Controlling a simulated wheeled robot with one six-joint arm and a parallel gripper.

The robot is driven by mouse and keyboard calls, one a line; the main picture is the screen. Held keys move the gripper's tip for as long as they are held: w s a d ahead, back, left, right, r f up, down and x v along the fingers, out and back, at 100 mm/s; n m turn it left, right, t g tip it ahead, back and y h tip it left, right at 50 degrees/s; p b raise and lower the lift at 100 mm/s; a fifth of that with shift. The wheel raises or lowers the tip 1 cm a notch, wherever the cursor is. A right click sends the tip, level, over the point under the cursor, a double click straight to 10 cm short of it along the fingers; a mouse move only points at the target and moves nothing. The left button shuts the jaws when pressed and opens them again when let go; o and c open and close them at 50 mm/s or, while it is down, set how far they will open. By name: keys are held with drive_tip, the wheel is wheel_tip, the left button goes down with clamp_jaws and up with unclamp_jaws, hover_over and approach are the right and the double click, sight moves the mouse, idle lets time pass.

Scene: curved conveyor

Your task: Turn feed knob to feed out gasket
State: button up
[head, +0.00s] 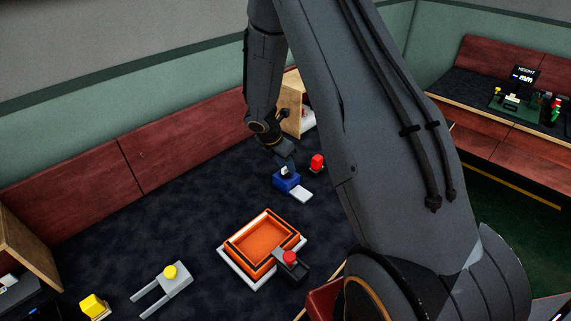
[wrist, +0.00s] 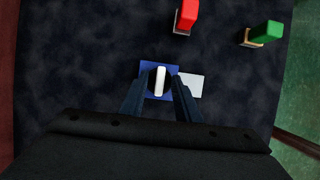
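The feed knob (wrist: 160,80) appears as an upright white bar on a dark round base. It sits on a blue box (head: 286,184) on the dark table. A pale flat plate (head: 301,195) juts from the box; it also shows in the wrist view (wrist: 191,86). My gripper (head: 285,157) points down just above the box. In the wrist view its two dark fingers (wrist: 160,84) are apart, one on each side of the white bar, with a gap showing on both sides. Whether the fingertips are level with the bar is unclear. I cannot make out a gasket.
A red block (head: 317,161) stands close behind the box, and a green-topped block (wrist: 265,34) is beyond it. An orange tray (head: 263,240), a grey fork-shaped part (head: 165,287) and a yellow block (head: 93,305) lie nearer. The table left of the box is clear.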

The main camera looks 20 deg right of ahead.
clamp_jaws()
drive_tip(key=m+g, duration=0.1)
drive_tip(key=m, duration=0.2)
drive_tip(key=shift+w+b, duration=0.15)
drive_tip(key=shift+b, duration=0.25)
drive_tip(key=m+b, duration=0.1)
drive_tip(key=m, duration=0.1)
drive_tip(key=m+g, duration=0.1)
drive_tip(key=shift+w+m+g+b, duration=0.15)
drive_tip(key=shift+m+g+b, duration=0.15)
drive_tip(key=shift+m+b, duration=0.1)
drive_tip(key=m+g+b, duration=0.1)
drive_tip(key=m, duration=0.1)
drive_tip(key=m+b, duration=0.1)
drive_tip(key=m, duration=0.2)
drive_tip(key=shift+w+d+g+y+b, duration=0.1)
drive_tip(key=shift+w+g+y+b, duration=0.05)
drive_tip(key=shift+g+y+b, duration=0.2)
drive_tip(key=m+b, duration=0.1)
drive_tip(key=m, duration=0.2)
drive_tip(key=m+g+y+b, duration=0.1)
drive_tip(key=m, duration=0.2)
drive_tip(key=shift+d+y, duration=0.15)
drive_tip(key=shift+y, duration=0.1)
drive_tip(key=shift+b, duration=0.3)
